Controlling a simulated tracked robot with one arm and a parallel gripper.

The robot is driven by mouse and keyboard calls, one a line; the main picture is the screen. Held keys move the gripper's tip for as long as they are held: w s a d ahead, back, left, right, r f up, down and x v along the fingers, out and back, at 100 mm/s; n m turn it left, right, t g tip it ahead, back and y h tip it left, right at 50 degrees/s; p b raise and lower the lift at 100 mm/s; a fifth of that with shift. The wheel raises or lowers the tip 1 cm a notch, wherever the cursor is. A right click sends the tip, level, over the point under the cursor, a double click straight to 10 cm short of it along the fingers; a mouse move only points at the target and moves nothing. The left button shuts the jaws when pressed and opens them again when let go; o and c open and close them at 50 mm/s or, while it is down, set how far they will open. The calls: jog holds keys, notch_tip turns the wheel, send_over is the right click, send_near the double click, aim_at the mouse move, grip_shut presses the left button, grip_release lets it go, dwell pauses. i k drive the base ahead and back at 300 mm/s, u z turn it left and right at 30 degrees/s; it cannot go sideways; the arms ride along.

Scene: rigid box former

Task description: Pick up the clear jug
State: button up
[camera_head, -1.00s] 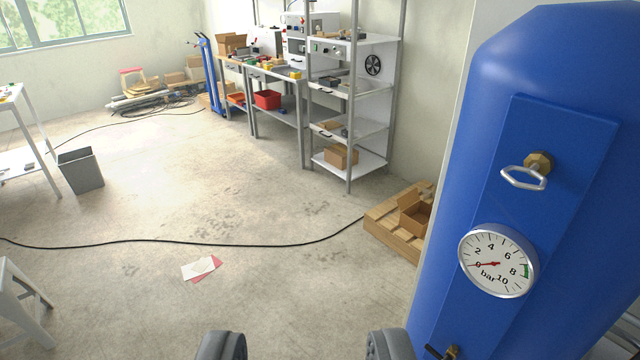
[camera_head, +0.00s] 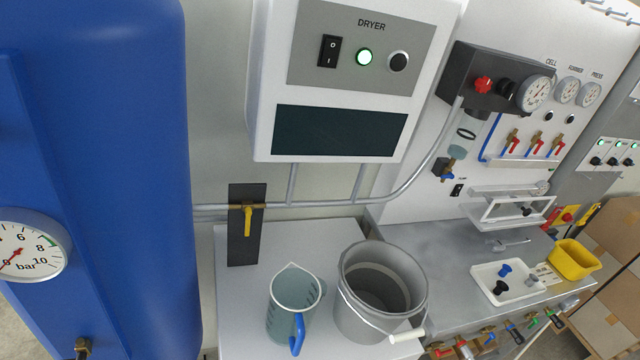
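The clear jug (camera_head: 290,304) is a see-through, bluish measuring jug with dark marks on its side and a blue handle (camera_head: 298,333) toward me. It stands upright on a light grey bench top (camera_head: 235,325), just left of a grey bucket. Nothing covers the jug. My gripper does not show in the current view, so I cannot see its fingers.
The grey bucket (camera_head: 352,318) with a white-gripped wire handle stands close beside the jug. A blue tank (camera_head: 120,150) with a gauge fills the left. A yellow-handled valve (camera_head: 247,220) is behind the jug, below the dryer box (camera_head: 340,80). A white tray (camera_head: 508,283) lies right.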

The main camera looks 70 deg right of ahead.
aim_at(296, 295)
jog(key=z, duration=2.3)
jog(key=k, duration=0.75)
jog(key=u, duration=0.35)
jog(key=i, duration=0.5)
